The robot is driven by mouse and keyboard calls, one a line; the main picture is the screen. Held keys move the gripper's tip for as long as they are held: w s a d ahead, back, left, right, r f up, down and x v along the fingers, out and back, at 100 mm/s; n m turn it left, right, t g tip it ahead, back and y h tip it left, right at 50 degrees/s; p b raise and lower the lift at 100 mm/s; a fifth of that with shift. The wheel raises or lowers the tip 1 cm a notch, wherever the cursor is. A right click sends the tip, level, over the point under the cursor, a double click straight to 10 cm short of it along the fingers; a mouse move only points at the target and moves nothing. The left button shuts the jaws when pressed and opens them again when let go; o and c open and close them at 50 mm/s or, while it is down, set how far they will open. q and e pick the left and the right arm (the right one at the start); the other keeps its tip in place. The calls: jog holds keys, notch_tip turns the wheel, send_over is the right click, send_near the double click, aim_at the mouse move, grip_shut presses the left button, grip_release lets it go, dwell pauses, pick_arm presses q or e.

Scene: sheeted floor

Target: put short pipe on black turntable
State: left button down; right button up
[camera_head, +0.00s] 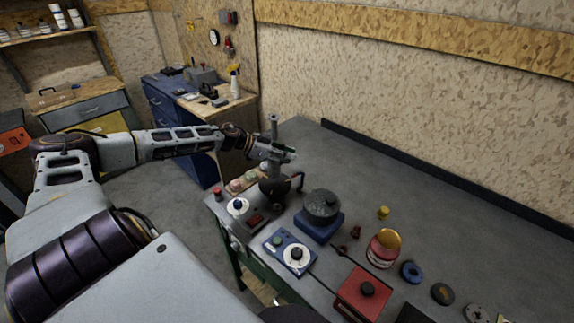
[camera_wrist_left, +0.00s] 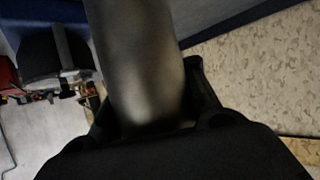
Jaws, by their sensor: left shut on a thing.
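My left gripper (camera_head: 276,154) is shut on a grey pipe and holds it above the left end of the workbench. The pipe (camera_head: 273,125) seems to stand upright, its top end showing above the gripper. In the left wrist view the same pipe (camera_wrist_left: 140,60) is a smooth grey cylinder between the black fingers. A dark round piece on a blue base (camera_head: 322,205), apparently the black turntable, stands on the bench to the right of and nearer than the gripper. The pipe is apart from it. My right gripper is not in view.
A box with a white dial (camera_head: 238,206), a blue control box (camera_head: 291,251), a red box (camera_head: 363,294), a red-and-gold round thing (camera_head: 384,248) and a blue ring (camera_head: 411,272) crowd the near side. The back of the grey bench (camera_head: 400,190) is clear.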

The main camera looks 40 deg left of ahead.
pick_arm(q)
jog(key=shift+f, duration=2)
jog(key=shift+f, duration=0.1)
jog(key=c, duration=1.1)
grip_release()
jog(key=shift+s+a, duration=0.1)
jog(key=shift+s, duration=0.05)
